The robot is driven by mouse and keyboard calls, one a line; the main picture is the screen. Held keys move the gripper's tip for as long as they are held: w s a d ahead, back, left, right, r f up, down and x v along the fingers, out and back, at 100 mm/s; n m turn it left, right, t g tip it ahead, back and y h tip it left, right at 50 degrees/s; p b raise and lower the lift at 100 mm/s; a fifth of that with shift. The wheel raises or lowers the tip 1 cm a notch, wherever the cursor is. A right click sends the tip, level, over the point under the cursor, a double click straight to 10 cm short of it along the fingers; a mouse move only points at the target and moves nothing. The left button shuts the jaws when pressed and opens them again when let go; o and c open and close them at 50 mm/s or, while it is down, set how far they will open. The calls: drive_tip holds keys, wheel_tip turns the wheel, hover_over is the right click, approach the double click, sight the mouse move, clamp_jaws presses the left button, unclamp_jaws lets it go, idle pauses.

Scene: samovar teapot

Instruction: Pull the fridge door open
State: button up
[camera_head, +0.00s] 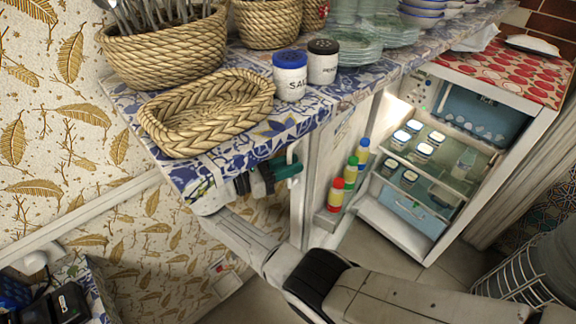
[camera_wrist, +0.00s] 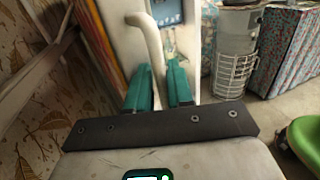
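The white fridge (camera_head: 490,85) stands at the right in the head view. Its door (camera_head: 322,160) is swung wide open, showing the lit shelves inside. Bottles with coloured caps (camera_head: 350,172) stand in the door rack. My gripper (camera_head: 272,178) is at the outer side of the door, partly hidden under the counter edge. In the wrist view, the curved white door handle (camera_wrist: 150,38) runs down between the two teal fingers of my gripper (camera_wrist: 160,88). The fingers lie close on both sides of it and appear shut on it.
A tiled counter (camera_head: 240,148) with a woven tray (camera_head: 205,112), baskets and salt and pepper jars overhangs my gripper. A wire basket (camera_head: 525,278) stands right of the fridge. A green stool (camera_wrist: 305,140) is at the right in the wrist view. Floor shows before the fridge.

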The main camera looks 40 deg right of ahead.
drive_tip(key=b+v, duration=0.2)
drive_tip(key=v, duration=0.9)
drive_tip(key=shift+b, duration=0.35)
drive_tip(key=shift+d, duration=0.1)
idle(0.4)
